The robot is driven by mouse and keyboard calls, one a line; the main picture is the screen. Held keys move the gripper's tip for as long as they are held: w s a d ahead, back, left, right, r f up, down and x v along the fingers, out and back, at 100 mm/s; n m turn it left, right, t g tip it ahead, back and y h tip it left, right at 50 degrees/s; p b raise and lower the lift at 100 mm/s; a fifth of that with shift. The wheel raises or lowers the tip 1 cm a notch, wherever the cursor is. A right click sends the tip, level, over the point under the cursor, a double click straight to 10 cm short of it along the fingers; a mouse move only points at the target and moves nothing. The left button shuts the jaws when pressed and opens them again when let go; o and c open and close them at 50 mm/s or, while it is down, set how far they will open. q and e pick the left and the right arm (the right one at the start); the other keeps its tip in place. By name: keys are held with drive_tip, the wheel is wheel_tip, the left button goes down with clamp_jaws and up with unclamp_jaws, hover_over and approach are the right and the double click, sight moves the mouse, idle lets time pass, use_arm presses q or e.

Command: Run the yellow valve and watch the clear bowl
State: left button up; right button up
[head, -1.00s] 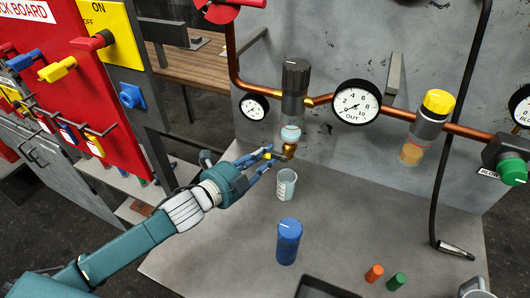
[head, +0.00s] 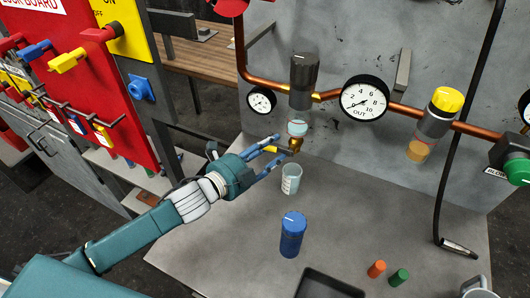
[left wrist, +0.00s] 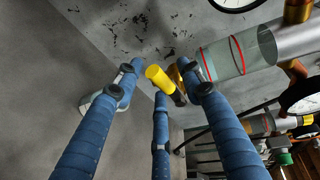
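The clear bowl (head: 297,128) hangs under the black-knobbed regulator (head: 303,80) on the copper pipe. It also shows in the left wrist view (left wrist: 226,57) with red rings around it. The yellow valve (head: 281,150) is a small yellow handle on a brass fitting below the bowl. It appears as a yellow cylinder in the left wrist view (left wrist: 158,75). My left gripper (head: 272,149) is open, its blue fingers spread around the yellow handle. No clear finger contact shows. The liquid level in the bowl is too small to tell. My right gripper is out of view.
A clear measuring cup (head: 291,178) stands on the grey bench below the valve. A blue canister (head: 292,235), a black tray (head: 328,285), and orange (head: 376,269) and green (head: 399,277) cylinders are nearer. The red lock board (head: 90,90) rises at the left.

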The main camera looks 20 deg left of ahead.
use_arm(q)
drive_tip(key=v, duration=1.2)
drive_tip(key=w+d+m+h, duration=0.1)
drive_tip(key=w, duration=0.2)
drive_tip(key=w+d+f+m+t+h+b, duration=0.1)
drive_tip(key=w+d, duration=0.1)
drive_tip(key=w, duration=0.1)
drive_tip(key=w+d+f+m+t+h+b, duration=0.1)
drive_tip(key=w+h, duration=0.1)
drive_tip(key=w, duration=0.2)
drive_tip(key=shift+d+f, duration=0.15)
drive_tip(key=shift+d, duration=0.1)
drive_tip(key=shift+w+d, duration=0.4)
drive_tip(key=shift+w, duration=0.15)
